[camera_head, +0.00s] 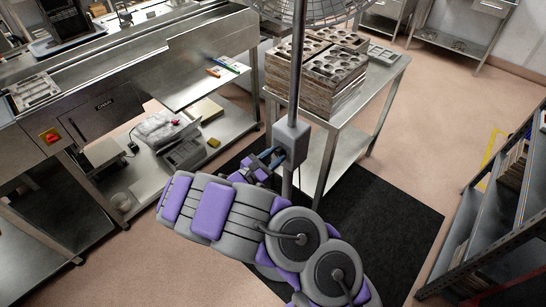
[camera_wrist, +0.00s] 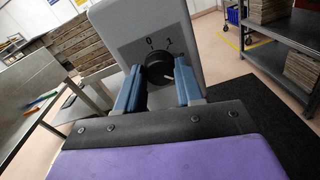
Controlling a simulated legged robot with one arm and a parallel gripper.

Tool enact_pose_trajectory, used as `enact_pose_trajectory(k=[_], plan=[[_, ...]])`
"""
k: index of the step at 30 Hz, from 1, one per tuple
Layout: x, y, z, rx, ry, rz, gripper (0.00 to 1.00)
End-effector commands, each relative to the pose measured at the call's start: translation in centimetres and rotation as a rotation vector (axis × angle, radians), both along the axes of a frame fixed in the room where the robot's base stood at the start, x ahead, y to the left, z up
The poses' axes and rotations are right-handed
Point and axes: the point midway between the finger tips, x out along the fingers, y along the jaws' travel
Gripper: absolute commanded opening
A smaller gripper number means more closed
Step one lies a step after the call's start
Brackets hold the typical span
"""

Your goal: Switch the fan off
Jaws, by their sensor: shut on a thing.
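The fan shows in the head view as a wire cage (camera_head: 318,10) at the top edge, on a tall thin pole (camera_head: 297,62). A grey switch box (camera_head: 291,143) is on the pole. In the wrist view the box (camera_wrist: 198,38) fills the upper middle, with a black round knob (camera_wrist: 155,66) below the printed marks 0 and 1. A small white mark shows on the knob's lower right; its exact pointing is hard to tell. My gripper (camera_wrist: 160,84) has its blue fingers on both sides of the knob, shut on it. It also shows in the head view (camera_head: 276,155).
A steel table (camera_head: 385,82) with stacked moulds (camera_head: 318,78) stands right behind the pole. A steel workbench (camera_head: 165,50) with a lower shelf is at left. A shelf rack (camera_head: 500,215) stands at right. A dark mat (camera_head: 385,225) covers the floor between.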

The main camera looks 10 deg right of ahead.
Motion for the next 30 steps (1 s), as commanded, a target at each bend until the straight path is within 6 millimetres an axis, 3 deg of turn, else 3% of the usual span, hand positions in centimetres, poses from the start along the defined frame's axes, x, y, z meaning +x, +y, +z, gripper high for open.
enact_pose_trajectory(k=[4, 14, 30], plan=[[0.01, -0.07, 0.05, -0.003, 0.0, -0.004, 0.06], [0.03, 0.02, 0.18, -0.032, 0.04, -0.003, 0.06], [0.14, 0.29, 0.11, -0.284, 0.39, 0.001, 0.06]])
